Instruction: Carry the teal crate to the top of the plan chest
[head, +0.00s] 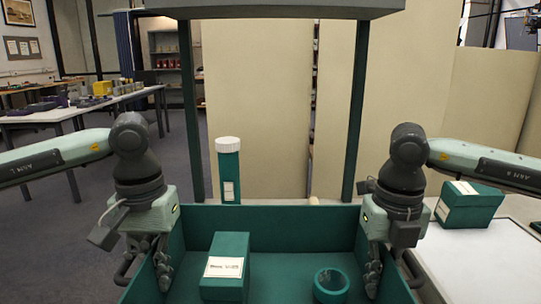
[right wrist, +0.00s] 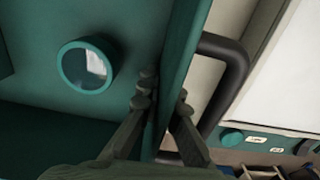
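The teal crate (head: 285,228) is an open box in front of me in the head view. Inside lie a teal box with a white label (head: 225,268) and a round teal cup (head: 331,285). My left gripper (head: 152,258) is at the crate's left wall, its fingers over the rim. My right gripper (head: 377,265) is at the right wall. In the right wrist view its fingers (right wrist: 164,100) close around that wall, beside a black handle (right wrist: 232,75). The underside of the crate is hidden. A white-topped surface (head: 480,265), possibly the plan chest, is at the right.
A teal box (head: 468,206) sits on the white top. A tall teal tube with white cap (head: 229,170) shows beyond the crate's back wall. Teal posts (head: 355,110) carry a grey shelf (head: 275,8) above. Open floor (head: 60,215) is at the left.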

